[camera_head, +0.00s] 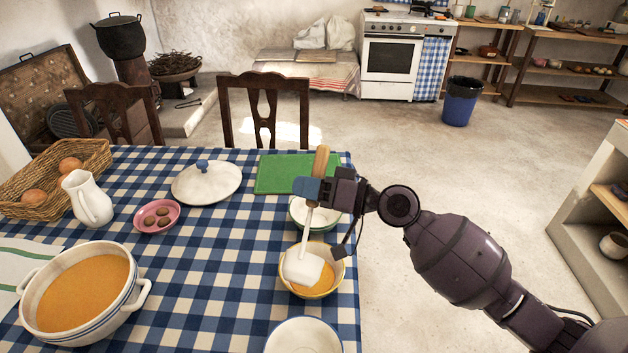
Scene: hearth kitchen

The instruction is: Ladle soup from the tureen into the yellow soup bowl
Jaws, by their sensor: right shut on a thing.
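The tureen (140,305), white with a blue-lined rim and two handles, stands at the front left of the table and holds orange soup. The yellow soup bowl (285,282) stands near the table's right edge, with orange soup showing inside it. My right gripper (312,189) is shut on the handle of the ladle (305,266), whose top end is wooden. The ladle's white head is over the yellow bowl, tipped so that its pale outside shows, and hides part of the soup. I cannot tell whether the head touches the bowl. My left gripper is not in view.
A green-rimmed bowl (331,221) stands just behind the yellow bowl, and a white bowl (303,338) in front. The tureen lid (207,186), a green board (282,175), a pink dish (145,222), a white jug (92,208) and an egg basket (98,153) stand farther back. The table's middle is clear.

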